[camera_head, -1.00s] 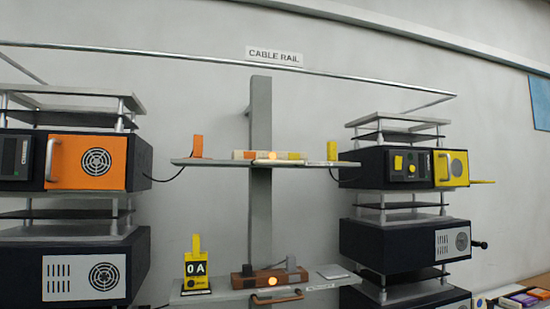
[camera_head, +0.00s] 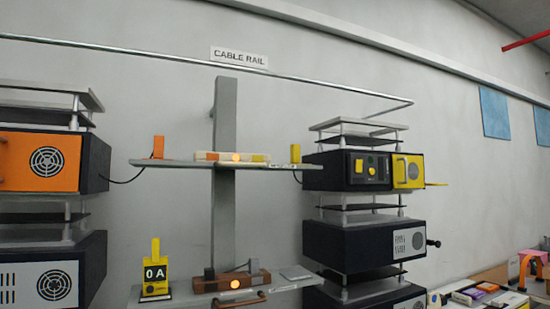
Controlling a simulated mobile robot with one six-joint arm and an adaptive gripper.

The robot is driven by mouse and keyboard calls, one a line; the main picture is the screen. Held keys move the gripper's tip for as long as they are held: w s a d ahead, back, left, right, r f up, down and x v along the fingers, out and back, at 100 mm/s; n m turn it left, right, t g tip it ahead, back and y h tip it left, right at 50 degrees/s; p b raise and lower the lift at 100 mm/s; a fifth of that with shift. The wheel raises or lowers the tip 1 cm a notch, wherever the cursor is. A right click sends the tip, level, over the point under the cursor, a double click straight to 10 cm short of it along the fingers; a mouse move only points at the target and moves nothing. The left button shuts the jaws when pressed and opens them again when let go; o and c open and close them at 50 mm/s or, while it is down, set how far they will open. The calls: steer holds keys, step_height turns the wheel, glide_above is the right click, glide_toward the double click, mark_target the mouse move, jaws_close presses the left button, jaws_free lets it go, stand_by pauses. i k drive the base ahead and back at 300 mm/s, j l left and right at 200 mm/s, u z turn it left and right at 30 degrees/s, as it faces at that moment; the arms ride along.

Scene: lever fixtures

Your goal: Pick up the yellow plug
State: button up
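A small upright yellow block (camera_head: 296,153), which looks like the yellow plug, stands near the right end of the upper shelf (camera_head: 180,163). A thin dark cable hangs below the shelf near it and runs toward the right-hand unit. A similar orange plug (camera_head: 158,147) stands near the left end of the same shelf, with a dark cable to the left unit. My gripper is not in view.
A power strip (camera_head: 232,157) with a lit orange light lies between the plugs. The right stack holds a black unit (camera_head: 348,170) with an open yellow door (camera_head: 409,171). The lower shelf holds a yellow 0 A meter (camera_head: 155,275) and a brown strip (camera_head: 232,283).

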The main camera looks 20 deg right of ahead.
mark_target(294, 150)
steer(key=i+l+u, duration=0.1)
steer(key=l, duration=0.25)
steer(key=i+l+u, duration=0.1)
steer(key=i+l, duration=0.15)
steer(key=i+l+u, duration=0.1)
steer(key=l, duration=0.35)
